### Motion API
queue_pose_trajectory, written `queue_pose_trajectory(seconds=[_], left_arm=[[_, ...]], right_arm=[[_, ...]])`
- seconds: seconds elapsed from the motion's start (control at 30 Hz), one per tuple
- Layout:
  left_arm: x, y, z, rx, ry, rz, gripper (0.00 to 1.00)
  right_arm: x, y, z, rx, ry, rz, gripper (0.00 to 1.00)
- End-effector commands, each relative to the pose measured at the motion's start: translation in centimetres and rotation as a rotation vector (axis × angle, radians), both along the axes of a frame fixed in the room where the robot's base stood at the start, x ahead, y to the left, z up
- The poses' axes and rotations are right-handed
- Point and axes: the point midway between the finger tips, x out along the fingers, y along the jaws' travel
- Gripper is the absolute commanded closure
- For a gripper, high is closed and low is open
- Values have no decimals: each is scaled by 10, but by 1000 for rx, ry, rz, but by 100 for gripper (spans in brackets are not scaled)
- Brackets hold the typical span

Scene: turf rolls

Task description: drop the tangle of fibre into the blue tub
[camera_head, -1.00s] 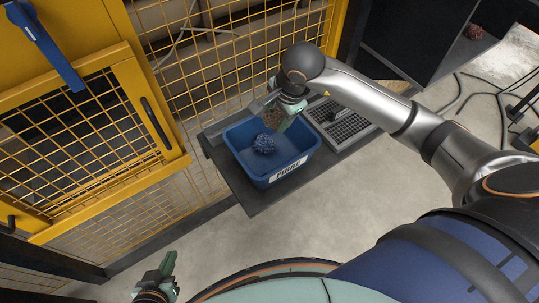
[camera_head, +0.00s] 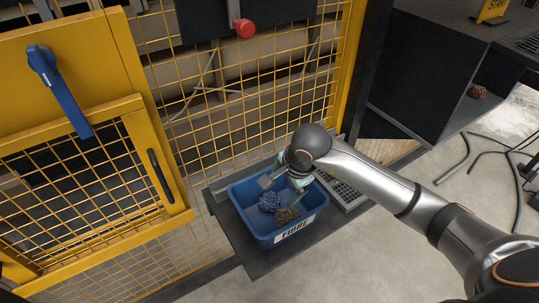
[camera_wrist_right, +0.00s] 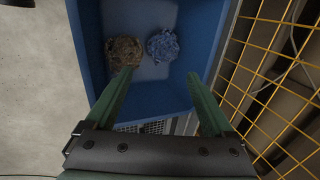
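The blue tub (camera_head: 247,222), labelled FIBRE, stands on a dark shelf by the yellow mesh. A brown tangle of fibre (camera_head: 286,215) lies inside it near the labelled side, next to a blue tangle (camera_head: 269,202). In the right wrist view the brown tangle (camera_wrist_right: 124,52) and blue tangle (camera_wrist_right: 162,46) lie side by side on the floor of the tub (camera_wrist_right: 150,100). My right gripper (camera_head: 282,189) is over the tub; in its wrist view the fingers (camera_wrist_right: 160,74) are wide apart with nothing between them. My left gripper is not in view.
A grey grate tray (camera_head: 345,192) sits right of the tub. Yellow mesh fencing (camera_head: 240,110) and a door with a blue handle (camera_head: 60,90) stand behind and left.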

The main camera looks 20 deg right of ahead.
Motion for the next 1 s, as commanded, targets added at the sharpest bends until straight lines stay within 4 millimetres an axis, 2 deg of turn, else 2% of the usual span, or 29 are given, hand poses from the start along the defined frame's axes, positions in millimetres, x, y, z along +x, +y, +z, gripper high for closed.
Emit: queue_pose_trajectory(seconds=[0.07, 0.27, 0.43, 0.57, 0.8, 1.0], left_arm=[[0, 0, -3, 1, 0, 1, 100], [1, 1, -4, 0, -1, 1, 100], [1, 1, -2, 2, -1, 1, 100], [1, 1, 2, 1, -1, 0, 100], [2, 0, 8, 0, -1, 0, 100], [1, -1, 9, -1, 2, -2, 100]], right_arm=[[0, 0, -3, 0, 0, 0, 2], [0, 0, -3, 0, 0, 0, 2], [-2, -1, 5, -1, -3, 1, 2], [-9, -2, 26, -2, -7, 1, 2], [-29, -6, 77, -1, -11, 2, 2], [-42, -7, 108, 1, -12, 1, 2]])
